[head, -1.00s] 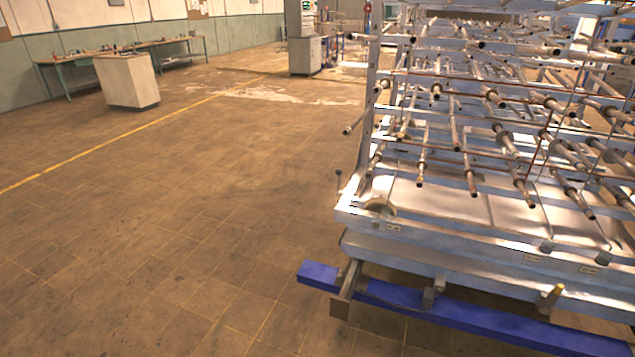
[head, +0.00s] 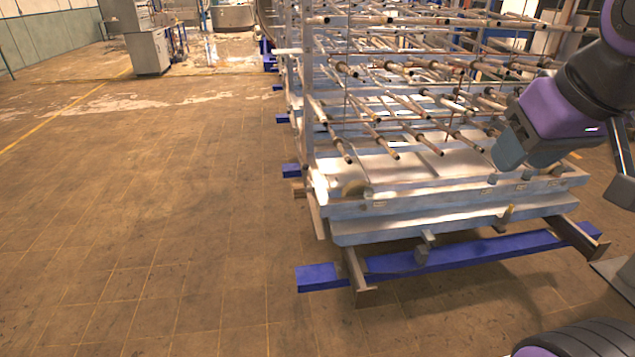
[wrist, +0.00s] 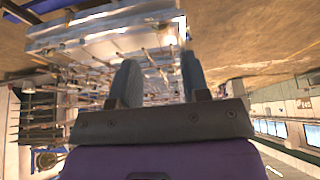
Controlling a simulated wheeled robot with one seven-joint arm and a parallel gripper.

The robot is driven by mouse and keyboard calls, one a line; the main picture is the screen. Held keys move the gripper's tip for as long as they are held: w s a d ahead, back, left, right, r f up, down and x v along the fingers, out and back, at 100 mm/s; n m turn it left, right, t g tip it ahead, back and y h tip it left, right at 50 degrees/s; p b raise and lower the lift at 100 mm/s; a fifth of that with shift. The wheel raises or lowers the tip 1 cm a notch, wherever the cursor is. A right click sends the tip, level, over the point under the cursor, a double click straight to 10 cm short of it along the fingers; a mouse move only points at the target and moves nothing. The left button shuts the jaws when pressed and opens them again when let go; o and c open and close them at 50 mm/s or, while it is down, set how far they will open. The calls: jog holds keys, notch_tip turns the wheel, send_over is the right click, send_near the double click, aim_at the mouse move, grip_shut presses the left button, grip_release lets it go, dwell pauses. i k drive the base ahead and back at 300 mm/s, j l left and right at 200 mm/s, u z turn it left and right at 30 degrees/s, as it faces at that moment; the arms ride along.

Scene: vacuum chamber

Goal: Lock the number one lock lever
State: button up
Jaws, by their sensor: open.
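A silver rack (head: 345,210) full of tubes stands on the floor in the head view. Two small lever-like parts stick out under its front edge: a grey one (head: 427,243) near the middle and a brownish one (head: 506,216) further right. Small labels sit on the front edge, too small to read, so I cannot tell which lever is number one. My gripper (head: 506,155) overlaps the rack's right front part in the head view. In the wrist view my gripper (wrist: 160,75) has its two fingers apart with nothing between them, and the rack (wrist: 105,45) lies beyond.
A blue beam (head: 325,278) on the floor runs along the rack's front, with brown metal rail ends (head: 357,280) jutting out. Open tiled floor (head: 150,220) lies to the left. A grey cabinet (head: 148,50) stands at the back left.

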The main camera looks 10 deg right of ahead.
aim_at(304, 167)
jog(key=j, duration=0.55)
jog(key=i+j+z, duration=0.1)
jog(key=i+j, duration=0.35)
jog(key=i+j+z, duration=0.1)
jog(key=i+j, duration=0.3)
jog(key=i+j+z, duration=0.1)
jog(key=i+j, duration=0.3)
jog(key=j, duration=0.15)
jog(key=i+j, duration=0.35)
jog(key=j, duration=0.2)
jog(key=l+z, duration=0.05)
